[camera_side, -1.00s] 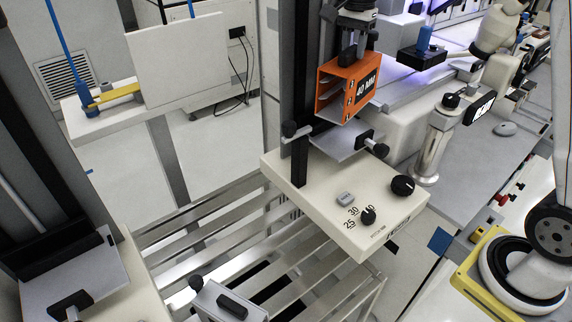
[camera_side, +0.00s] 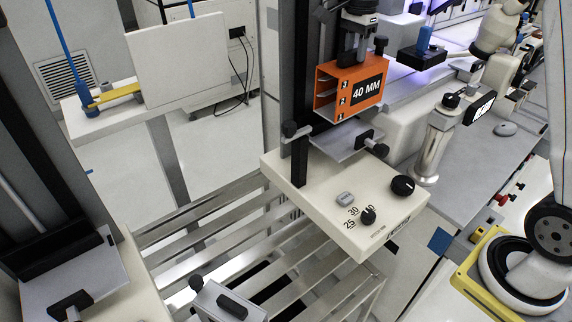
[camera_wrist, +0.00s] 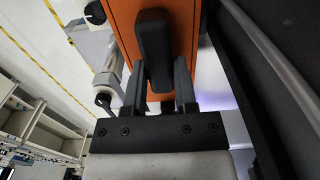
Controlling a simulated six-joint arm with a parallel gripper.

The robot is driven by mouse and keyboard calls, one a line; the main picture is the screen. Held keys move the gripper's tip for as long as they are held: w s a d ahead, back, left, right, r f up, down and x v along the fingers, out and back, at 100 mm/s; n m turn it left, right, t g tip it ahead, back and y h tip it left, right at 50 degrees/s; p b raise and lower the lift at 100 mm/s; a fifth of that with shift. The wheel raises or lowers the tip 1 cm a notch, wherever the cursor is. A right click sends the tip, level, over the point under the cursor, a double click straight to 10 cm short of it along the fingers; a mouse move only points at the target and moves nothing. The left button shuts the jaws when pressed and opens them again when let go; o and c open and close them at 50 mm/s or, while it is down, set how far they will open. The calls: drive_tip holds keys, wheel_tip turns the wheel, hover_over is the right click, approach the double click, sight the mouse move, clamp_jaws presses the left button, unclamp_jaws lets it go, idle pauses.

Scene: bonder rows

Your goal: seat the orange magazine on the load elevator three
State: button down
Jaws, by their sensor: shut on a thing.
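The orange magazine (camera_side: 336,88) is in the side view, with a black "40 MM" label on its front. My gripper (camera_side: 359,48) is above it, shut on the black handle on its top. The wrist view also shows the magazine (camera_wrist: 122,14), with its black handle (camera_wrist: 153,45) between the fingers of my gripper (camera_wrist: 160,85). The magazine hangs just above a grey elevator platform (camera_side: 338,141) with black clamp knobs, in front of a dark column (camera_side: 300,100). A small gap seems to show below it. I cannot read the elevator's number.
A cream base with dials (camera_side: 330,205) stands under the platform. Another grey platform (camera_side: 95,275) is at the lower left.

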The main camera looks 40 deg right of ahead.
sight(353, 67)
drive_tip(key=shift+f, duration=4.45)
drive_tip(key=shift+c, duration=1.6)
unclamp_jaws()
drive_tip(key=shift+r, duration=0.1)
drive_tip(key=shift+r, duration=3.8)
drive_tip(key=shift+s, duration=0.1)
